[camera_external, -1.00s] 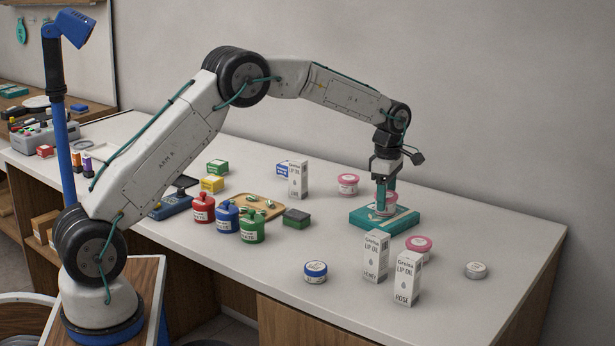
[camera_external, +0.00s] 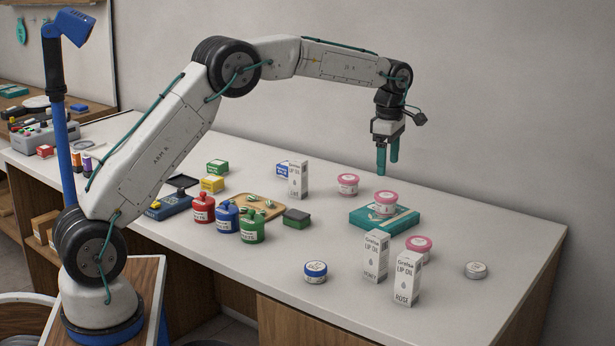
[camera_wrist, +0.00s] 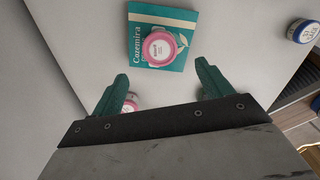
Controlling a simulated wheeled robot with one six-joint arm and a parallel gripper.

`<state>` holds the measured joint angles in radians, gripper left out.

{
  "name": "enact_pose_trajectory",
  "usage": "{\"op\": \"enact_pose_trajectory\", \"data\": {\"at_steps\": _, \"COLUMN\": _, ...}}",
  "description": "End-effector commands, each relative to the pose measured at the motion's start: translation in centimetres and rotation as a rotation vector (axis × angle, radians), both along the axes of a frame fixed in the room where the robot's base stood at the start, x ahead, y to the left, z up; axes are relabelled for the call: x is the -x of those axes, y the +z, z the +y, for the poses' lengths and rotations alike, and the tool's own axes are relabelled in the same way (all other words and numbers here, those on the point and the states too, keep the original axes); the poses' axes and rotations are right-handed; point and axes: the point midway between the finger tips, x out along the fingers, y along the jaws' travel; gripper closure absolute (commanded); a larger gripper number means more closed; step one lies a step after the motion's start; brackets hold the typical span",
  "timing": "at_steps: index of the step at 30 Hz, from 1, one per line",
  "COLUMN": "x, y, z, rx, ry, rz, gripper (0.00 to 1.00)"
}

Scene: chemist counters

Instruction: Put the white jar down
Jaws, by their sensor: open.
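A white jar with a pink lid (camera_external: 385,202) stands upright on a flat teal box (camera_external: 360,219) on the counter. In the wrist view the pink-lidded jar (camera_wrist: 160,48) sits on the teal box (camera_wrist: 137,17), beyond my fingertips. My gripper (camera_external: 387,170) is open and empty, above the jar and clear of it. Its two teal fingers also show spread apart in the wrist view (camera_wrist: 162,72). Two other pink-lidded jars stand on the counter: one behind the teal box (camera_external: 348,184), one in front (camera_external: 419,246), partly hidden by a carton.
Lip oil cartons stand near the front (camera_external: 376,256) and farther back (camera_external: 298,180). A blue-lidded jar (camera_external: 315,272) and a small grey tin (camera_external: 476,270) lie apart. Red (camera_external: 202,208), blue and green pots stand at the left by a wooden tray. The right end of the counter is mostly clear.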

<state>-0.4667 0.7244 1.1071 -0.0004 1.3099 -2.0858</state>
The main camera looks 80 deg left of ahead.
Motion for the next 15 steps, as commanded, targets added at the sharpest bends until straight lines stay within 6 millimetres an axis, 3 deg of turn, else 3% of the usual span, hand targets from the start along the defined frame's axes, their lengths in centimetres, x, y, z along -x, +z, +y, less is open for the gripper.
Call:
{"op": "enact_pose_trajectory", "data": {"at_steps": 6, "x": 0.0, "y": 2.2, "z": 0.0, "rx": 0.000, "ry": 0.000, "rz": -0.001, "gripper": 0.22}}
{"op": "enact_pose_trajectory", "data": {"at_steps": 15, "x": 0.1, "y": 2.6, "z": -0.2, "rx": 0.000, "ry": -0.007, "rz": -0.001, "gripper": 0.22}}
